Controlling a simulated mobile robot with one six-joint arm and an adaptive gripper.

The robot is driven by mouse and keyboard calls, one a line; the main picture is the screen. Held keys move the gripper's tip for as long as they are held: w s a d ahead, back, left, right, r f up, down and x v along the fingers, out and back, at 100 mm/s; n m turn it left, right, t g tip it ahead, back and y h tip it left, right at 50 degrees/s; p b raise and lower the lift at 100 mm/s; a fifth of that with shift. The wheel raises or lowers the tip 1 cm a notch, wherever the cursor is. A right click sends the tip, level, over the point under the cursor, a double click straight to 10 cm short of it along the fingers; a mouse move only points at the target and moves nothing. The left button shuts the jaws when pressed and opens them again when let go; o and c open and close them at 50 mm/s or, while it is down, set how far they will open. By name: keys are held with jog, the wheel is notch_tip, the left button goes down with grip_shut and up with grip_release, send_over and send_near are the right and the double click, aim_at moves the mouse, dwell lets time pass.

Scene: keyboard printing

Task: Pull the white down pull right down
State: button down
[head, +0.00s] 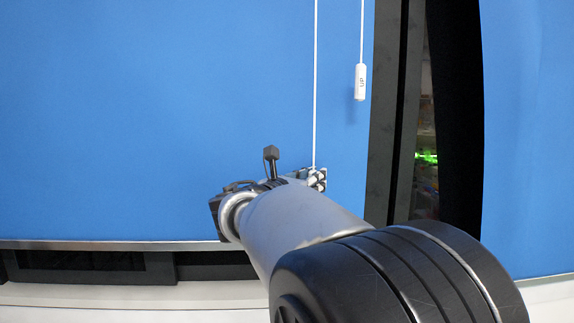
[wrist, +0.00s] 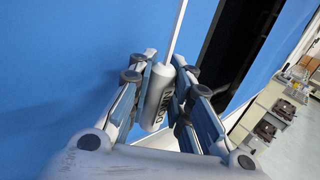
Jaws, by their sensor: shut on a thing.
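The white down pull (wrist: 157,97) is a small white cylinder with dark lettering, hanging on a white cord. In the wrist view it sits between the two fingers of my gripper (wrist: 166,104), which is shut on it. In the head view my gripper (head: 318,178) is at the lower end of the long white cord (head: 315,85), and the pull itself is mostly hidden by my gripper and arm. The cord runs straight up from it. The white up pull (head: 360,82), marked "UP", hangs higher and to the right, apart from my gripper.
A blue blind (head: 150,110) fills the area behind, with a pale bottom bar (head: 110,245) low on the left. A dark frame (head: 393,120) stands to the right, beside another blue panel (head: 530,140). A white surface (head: 120,300) lies below. The wrist view shows shelving at the right.

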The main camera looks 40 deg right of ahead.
notch_tip(320, 180, down, 11)
jog(key=b, duration=0.5)
jog(key=c, duration=2)
grip_release()
jog(key=o, duration=0.5)
jog(key=shift+a+r, duration=0.1)
jog(key=shift+r, duration=0.05)
jog(key=shift+o, duration=0.2)
jog(key=shift+a, duration=0.1)
jog(key=v, duration=1.2)
jog(key=shift+s, duration=0.1)
